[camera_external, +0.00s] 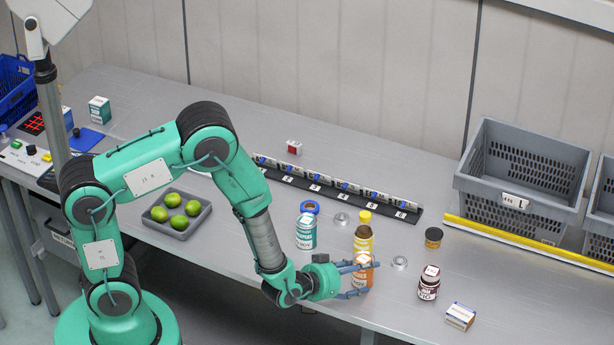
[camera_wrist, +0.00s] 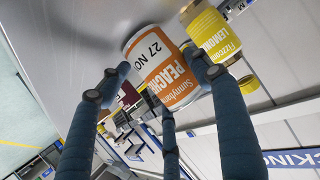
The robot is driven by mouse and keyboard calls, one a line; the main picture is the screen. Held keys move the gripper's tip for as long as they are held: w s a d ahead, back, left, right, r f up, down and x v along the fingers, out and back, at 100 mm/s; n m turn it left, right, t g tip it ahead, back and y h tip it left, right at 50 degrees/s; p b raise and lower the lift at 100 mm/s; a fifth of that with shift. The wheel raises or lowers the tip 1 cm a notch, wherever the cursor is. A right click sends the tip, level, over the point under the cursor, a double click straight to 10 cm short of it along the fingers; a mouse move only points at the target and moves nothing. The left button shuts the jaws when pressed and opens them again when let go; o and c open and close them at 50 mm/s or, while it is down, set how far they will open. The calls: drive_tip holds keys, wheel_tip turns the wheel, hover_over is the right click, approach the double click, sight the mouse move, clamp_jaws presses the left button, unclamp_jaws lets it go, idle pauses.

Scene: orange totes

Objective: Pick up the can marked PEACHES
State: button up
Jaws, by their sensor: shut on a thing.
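The orange and white can marked PEACHES (camera_wrist: 160,75) shows large in the wrist view, with its white label band reading "27 NO". In the external view the can (camera_external: 363,272) stands near the front edge of the grey table. My gripper (camera_external: 358,276) reaches it from the left, with its blue fingers around the can. In the wrist view the fingers (camera_wrist: 155,85) lie against the can on more than one side. My gripper is shut on the can. I cannot tell whether the can's base touches the table. Part of the can is hidden by the fingers.
A yellow-labelled bottle (camera_external: 363,238) stands right behind the can. A teal can (camera_external: 306,232) is to the left, a dark red jar (camera_external: 429,284) and small box (camera_external: 460,317) to the right. A grey tote (camera_external: 520,195) stands at the back right. A dish of limes (camera_external: 158,223) is left.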

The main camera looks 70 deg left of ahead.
drive_tip(key=shift+r, duration=0.55)
wheel_tip(320, 180, up, 2)
drive_tip(key=shift+w+r+p, duration=0.1)
drive_tip(key=shift+r+p, duration=0.1)
drive_tip(key=shift+p, duration=0.1)
drive_tip(key=s+d+r+p, duration=0.1)
drive_tip(key=s+d, duration=0.1)
drive_tip(key=s, duration=1.4)
